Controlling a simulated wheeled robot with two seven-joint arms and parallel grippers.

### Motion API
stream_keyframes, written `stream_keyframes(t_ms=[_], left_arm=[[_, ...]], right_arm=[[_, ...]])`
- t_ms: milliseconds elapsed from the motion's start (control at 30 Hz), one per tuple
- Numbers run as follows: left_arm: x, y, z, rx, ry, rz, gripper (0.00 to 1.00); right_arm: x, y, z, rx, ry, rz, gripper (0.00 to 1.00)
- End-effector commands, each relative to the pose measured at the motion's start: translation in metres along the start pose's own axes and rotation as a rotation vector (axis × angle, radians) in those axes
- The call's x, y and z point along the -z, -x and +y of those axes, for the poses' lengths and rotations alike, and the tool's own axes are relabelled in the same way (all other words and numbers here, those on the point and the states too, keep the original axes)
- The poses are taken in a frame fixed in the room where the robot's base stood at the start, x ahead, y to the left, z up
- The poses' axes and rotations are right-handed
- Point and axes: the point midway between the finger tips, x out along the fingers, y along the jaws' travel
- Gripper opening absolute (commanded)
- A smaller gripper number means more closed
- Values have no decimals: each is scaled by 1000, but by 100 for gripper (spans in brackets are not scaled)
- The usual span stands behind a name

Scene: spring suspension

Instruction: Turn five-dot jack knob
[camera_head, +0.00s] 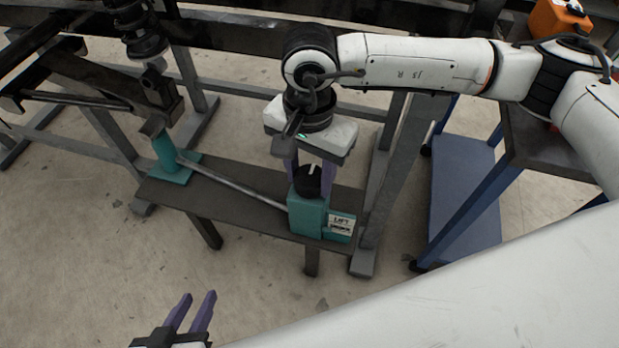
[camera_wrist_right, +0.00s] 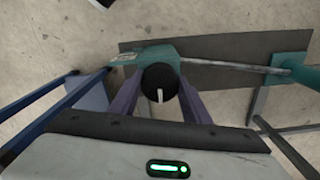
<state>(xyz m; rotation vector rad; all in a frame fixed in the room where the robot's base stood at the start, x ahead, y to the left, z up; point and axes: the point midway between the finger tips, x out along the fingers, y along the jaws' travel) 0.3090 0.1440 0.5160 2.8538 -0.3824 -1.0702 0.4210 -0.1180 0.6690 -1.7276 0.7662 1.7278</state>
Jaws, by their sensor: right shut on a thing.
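The jack knob (camera_head: 308,181) is black and round with a white pointer line, on top of a teal jack box (camera_head: 306,216) at the right end of a dark bench. My right gripper (camera_head: 312,178) reaches down from above, its purple fingers on either side of the knob. In the right wrist view the knob (camera_wrist_right: 160,82) sits between the fingertips, its white line running toward the gripper. No dots can be made out. My left gripper (camera_head: 190,312) is at the bottom left, its two purple fingers apart and empty, away from the bench.
A label plate (camera_head: 341,226) is on the jack box's side. A metal rod (camera_head: 235,184) runs from the box to a teal stand (camera_head: 170,160) at the left. The dark bench (camera_head: 215,200) stands by black frame beams. A blue-legged cart (camera_head: 462,190) is at the right.

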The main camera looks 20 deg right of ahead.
Motion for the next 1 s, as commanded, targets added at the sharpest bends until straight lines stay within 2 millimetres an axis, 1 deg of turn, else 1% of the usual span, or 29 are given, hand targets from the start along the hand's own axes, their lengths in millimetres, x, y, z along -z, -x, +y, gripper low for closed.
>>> stream_keyframes(t_ms=[333, 667, 700, 767, 800, 1000], left_arm=[[-7, 0, 2, -4, 12, -3, 31], [-6, 0, 2, -4, 11, -2, 31], [-6, 0, 2, -4, 11, -2, 31], [-5, 0, 2, -4, 11, -1, 31], [-5, 0, 2, -4, 10, 0, 31], [-2, -1, 2, -4, 9, 5, 31]], right_arm=[[0, 2, 0, 2, 62, -1, 20], [0, 2, 0, 2, 66, 0, 21], [0, 2, 0, 2, 66, 0, 48], [0, 2, 0, 2, 65, 0, 58], [0, 2, 0, 2, 64, 0, 62], [0, 1, 0, 1, 62, 0, 62]])
